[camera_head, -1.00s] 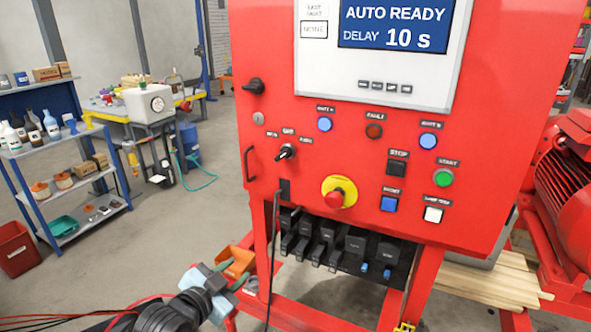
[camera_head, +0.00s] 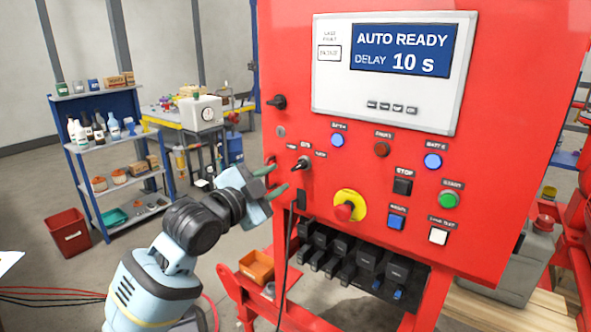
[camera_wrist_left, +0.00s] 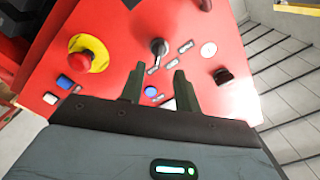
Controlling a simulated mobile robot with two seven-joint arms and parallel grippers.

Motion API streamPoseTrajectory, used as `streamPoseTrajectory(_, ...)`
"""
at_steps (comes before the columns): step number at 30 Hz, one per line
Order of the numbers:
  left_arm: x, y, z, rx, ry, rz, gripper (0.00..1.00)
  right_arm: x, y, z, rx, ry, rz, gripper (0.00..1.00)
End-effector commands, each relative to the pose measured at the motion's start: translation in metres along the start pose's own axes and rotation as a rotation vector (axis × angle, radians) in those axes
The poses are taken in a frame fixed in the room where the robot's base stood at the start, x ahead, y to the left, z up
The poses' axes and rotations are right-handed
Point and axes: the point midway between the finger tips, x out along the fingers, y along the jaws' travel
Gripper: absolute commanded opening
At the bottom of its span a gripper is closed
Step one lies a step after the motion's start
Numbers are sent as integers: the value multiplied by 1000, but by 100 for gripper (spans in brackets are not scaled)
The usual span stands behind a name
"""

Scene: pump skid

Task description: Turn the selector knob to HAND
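The selector knob (camera_head: 303,163) is a small black lever knob on the red panel (camera_head: 400,150), under several small label plates too blurred to read. I cannot tell which label it points at. It also shows in the left wrist view (camera_wrist_left: 158,48), beyond the fingers. My left gripper (camera_head: 271,181) is open and empty, left of and slightly below the knob, apart from it. In the left wrist view its two dark green fingers (camera_wrist_left: 158,88) stand apart with nothing between them. My right gripper is in no view.
The display (camera_head: 402,50) reads AUTO READY, DELAY 10 s. Another black knob (camera_head: 279,102) sits up and left of the selector. A red emergency stop (camera_head: 344,211) on yellow is below right. A black door handle (camera_head: 270,172) is beside my fingers. A cable (camera_head: 288,250) hangs below.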

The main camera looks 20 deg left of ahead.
Motion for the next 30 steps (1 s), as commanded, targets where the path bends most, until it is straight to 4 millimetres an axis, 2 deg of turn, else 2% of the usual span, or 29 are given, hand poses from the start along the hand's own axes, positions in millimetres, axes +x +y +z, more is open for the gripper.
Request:
streamPoseTrajectory(15,63,-1,-1,-3,2,-1,32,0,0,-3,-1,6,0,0)
streamPoseTrajectory(21,73,0,0,-1,1,0,32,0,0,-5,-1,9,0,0)
streamPoseTrajectory(30,75,0,0,-1,1,0,32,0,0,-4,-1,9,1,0)
